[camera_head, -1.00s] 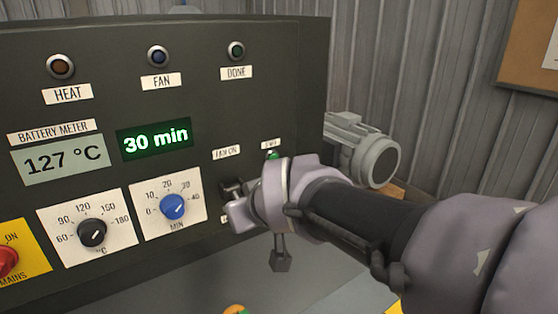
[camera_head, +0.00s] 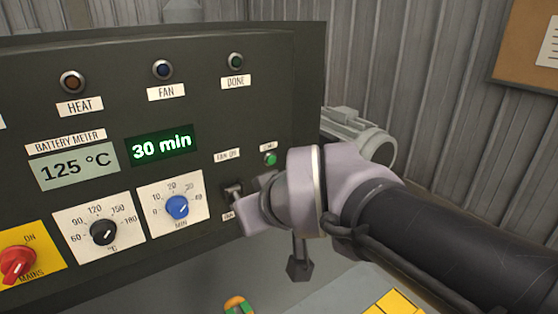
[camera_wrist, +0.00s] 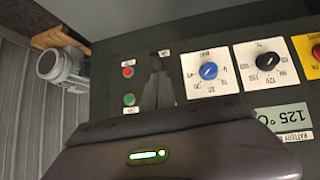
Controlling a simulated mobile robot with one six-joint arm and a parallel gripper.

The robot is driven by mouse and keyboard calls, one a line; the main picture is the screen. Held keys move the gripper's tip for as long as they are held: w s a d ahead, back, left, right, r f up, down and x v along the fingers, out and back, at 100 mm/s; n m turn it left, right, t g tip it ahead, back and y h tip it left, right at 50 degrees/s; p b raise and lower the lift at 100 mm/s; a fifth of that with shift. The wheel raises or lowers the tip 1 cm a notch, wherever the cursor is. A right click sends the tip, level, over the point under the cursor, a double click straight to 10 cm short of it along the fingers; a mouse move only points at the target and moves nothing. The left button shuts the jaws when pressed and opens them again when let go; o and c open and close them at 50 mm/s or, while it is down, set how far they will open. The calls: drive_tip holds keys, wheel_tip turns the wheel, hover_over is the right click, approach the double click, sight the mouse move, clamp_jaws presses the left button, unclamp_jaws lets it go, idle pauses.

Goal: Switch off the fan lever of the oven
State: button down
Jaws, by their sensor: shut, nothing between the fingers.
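The oven's dark control panel (camera_head: 215,110) fills the left and middle of the head view. The small dark fan lever (camera_head: 233,190) sits below a small label right of the blue timer knob (camera_head: 177,207). It shows in the wrist view (camera_wrist: 161,56) at the fingertips. My gripper (camera_head: 250,205) is shut and empty, with its tips right at the lever. Whether they touch it I cannot tell. The lever's exact tilt is partly hidden by my gripper. The FAN lamp (camera_head: 162,70) looks dark blue and unlit.
A green button (camera_head: 270,159) and a red button (camera_wrist: 127,71) lie close beside the lever. The temperature knob (camera_head: 103,232) and red MAINS switch (camera_head: 17,265) are further left. A grey motor (camera_head: 350,137) stands behind the panel's right edge.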

drive_tip(key=v, duration=0.3)
drive_tip(key=shift+s+d+f, duration=0.15)
drive_tip(key=shift+s+f, duration=0.05)
drive_tip(key=shift+s, duration=0.1)
drive_tip(key=shift+s+d, duration=0.1)
